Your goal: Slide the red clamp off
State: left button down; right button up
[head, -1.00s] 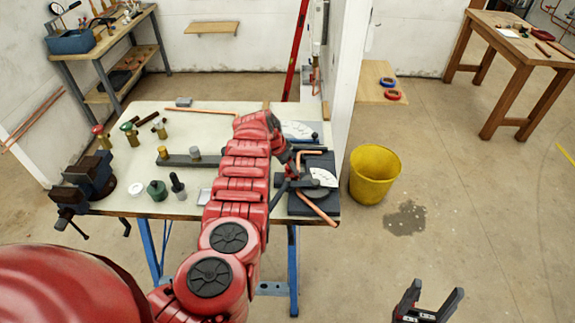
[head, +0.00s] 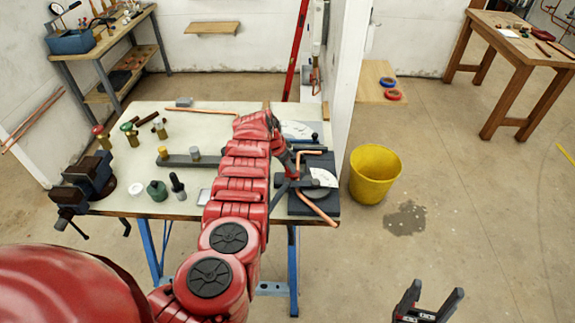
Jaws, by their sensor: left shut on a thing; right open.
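My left gripper (head: 296,183) is over the dark bending board (head: 326,168) at the right end of the workbench. It is shut beside a bent copper pipe (head: 318,209). The thing in its jaws is small and mostly hidden by the gripper and wrist; I cannot make out the red clamp clearly apart from my red arm. A white dial plate (head: 324,177) lies on the board just right of the gripper. My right gripper (head: 430,297) is open and empty, low over the floor at the bottom right, well away from the bench.
The workbench (head: 121,178) carries a vise (head: 88,180), several brass fittings and a dark bar (head: 180,160). A white wall panel (head: 347,80) stands behind its right end. A yellow bucket (head: 374,174) stands on the floor to the right. Floor around the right gripper is clear.

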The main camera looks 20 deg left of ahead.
aim_at(278, 179)
pick_arm(q)
jog(key=shift+a, duration=0.1)
dwell(0.8)
jog(key=a, duration=0.1)
jog(key=s+a, duration=0.1)
jog(key=a, duration=0.1)
jog(key=c, duration=0.9)
grip_release()
jog(key=o, duration=0.4)
jog(key=shift+a, duration=0.15)
jog(key=shift+c, duration=0.2)
